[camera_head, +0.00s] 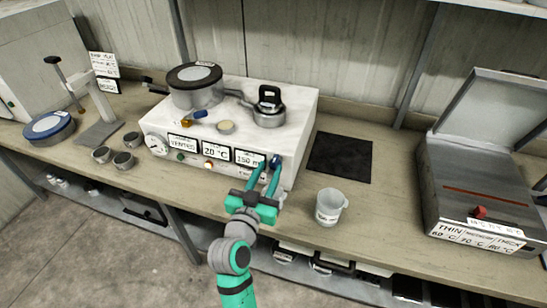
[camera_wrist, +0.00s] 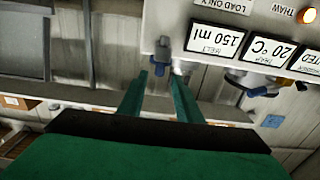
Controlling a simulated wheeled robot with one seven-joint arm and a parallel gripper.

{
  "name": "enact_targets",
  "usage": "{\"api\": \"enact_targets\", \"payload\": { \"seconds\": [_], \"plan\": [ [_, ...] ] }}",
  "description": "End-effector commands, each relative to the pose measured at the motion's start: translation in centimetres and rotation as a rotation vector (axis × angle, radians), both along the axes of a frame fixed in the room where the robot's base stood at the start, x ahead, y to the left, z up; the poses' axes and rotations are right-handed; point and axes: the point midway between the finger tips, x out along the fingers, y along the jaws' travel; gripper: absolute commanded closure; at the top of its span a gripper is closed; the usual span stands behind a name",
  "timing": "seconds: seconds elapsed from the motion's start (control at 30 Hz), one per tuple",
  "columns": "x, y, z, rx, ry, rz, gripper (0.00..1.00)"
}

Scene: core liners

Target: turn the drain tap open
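The drain tap (camera_head: 275,160) is a small blue-handled fitting on the front of the white box (camera_head: 300,125), at its lower right corner beside the 150 ml label. In the wrist view, which is upside down, the tap (camera_wrist: 163,55) shows grey-blue and lies just ahead of the fingertips. My gripper (camera_head: 268,170) reaches up to the tap from the front. In the wrist view my gripper (camera_wrist: 159,82) has its two green fingers apart, with the tap lined up between their tips. I cannot tell whether either finger touches it.
A grey lidded machine (camera_head: 480,190) is at the far right. A pot (camera_head: 196,88) sits on top.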

Motion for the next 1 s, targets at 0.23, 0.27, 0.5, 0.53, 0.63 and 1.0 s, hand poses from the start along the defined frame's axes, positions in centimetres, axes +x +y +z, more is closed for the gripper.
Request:
{"api": "enact_targets", "payload": {
  "seconds": [0.23, 0.27, 0.5, 0.53, 0.63, 1.0],
  "plan": [
    [4.0, -1.8, 0.0, 0.000, -0.001, -0.007, 0.69],
    [4.3, -1.9, 0.0, 0.000, -0.001, -0.007, 0.69],
    [5.9, -1.9, 0.0, 0.001, 0.000, 0.002, 0.69],
    [6.0, -1.9, 0.0, 0.001, 0.000, 0.003, 0.69],
    [6.0, -1.7, 0.0, 0.000, 0.000, 0.005, 0.69],
    [6.0, -1.6, 0.0, 0.000, 0.000, 0.006, 1.00]
  ]
}}
